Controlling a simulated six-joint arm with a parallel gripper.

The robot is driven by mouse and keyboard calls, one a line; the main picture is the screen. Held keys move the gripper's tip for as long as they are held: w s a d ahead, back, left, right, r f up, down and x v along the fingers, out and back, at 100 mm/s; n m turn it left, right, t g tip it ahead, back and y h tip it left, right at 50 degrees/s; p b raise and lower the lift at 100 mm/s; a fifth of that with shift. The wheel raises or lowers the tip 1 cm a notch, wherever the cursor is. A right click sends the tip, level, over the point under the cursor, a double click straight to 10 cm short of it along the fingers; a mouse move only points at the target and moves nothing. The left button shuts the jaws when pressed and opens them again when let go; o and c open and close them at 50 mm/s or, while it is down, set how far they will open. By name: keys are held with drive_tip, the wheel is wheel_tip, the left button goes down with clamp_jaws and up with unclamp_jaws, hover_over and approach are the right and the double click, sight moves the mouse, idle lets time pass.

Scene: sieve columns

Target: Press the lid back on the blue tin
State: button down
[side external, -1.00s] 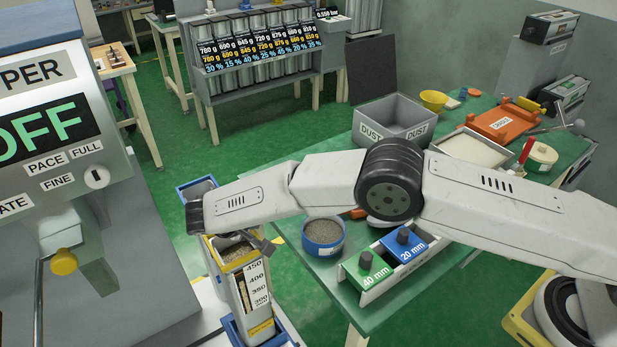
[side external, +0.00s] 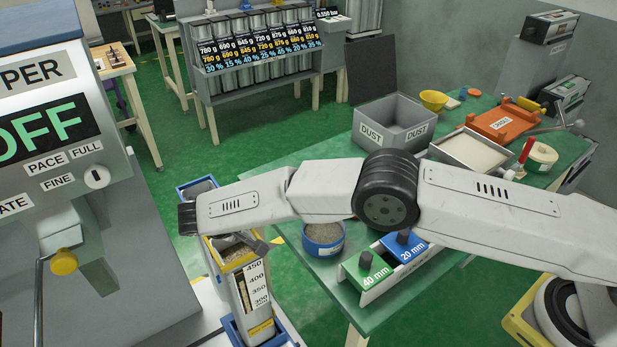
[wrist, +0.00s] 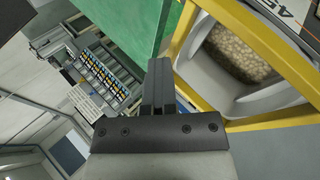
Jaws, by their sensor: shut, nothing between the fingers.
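The blue tin (side external: 323,250) is a round blue container standing on the green bench, open at the top and full of grey-brown grains. I cannot make out a lid that is clearly its own. My gripper (side external: 263,246) is left of the tin, by the top of the tall grain-filled column, mostly hidden under my wrist. In the wrist view my gripper (wrist: 159,84) has its dark fingers together with nothing between them. They show beside a yellow-edged opening with grains inside (wrist: 238,55).
The tall column (side external: 246,295) has a scale on its front. Green 40 mm (side external: 367,275) and blue 20 mm blocks (side external: 404,248) sit in a rack right of the tin. A grey DUST box (side external: 394,135) and a cream-topped round container (side external: 541,157) stand farther back.

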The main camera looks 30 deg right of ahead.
drive_tip(key=shift+w+a+r, duration=0.1)
drive_tip(key=shift+w+a, duration=0.1)
drive_tip(key=shift+a, duration=0.4)
idle(1.0)
drive_tip(key=shift+f, duration=0.4)
idle(1.2)
drive_tip(key=shift+c, duration=1.8)
unclamp_jaws()
drive_tip(key=shift+r, duration=0.2)
wheel_tip(320, 180, up, 7)
drive_tip(key=shift+f, duration=0.2)
drive_tip(key=shift+c, duration=0.2)
clamp_jaws()
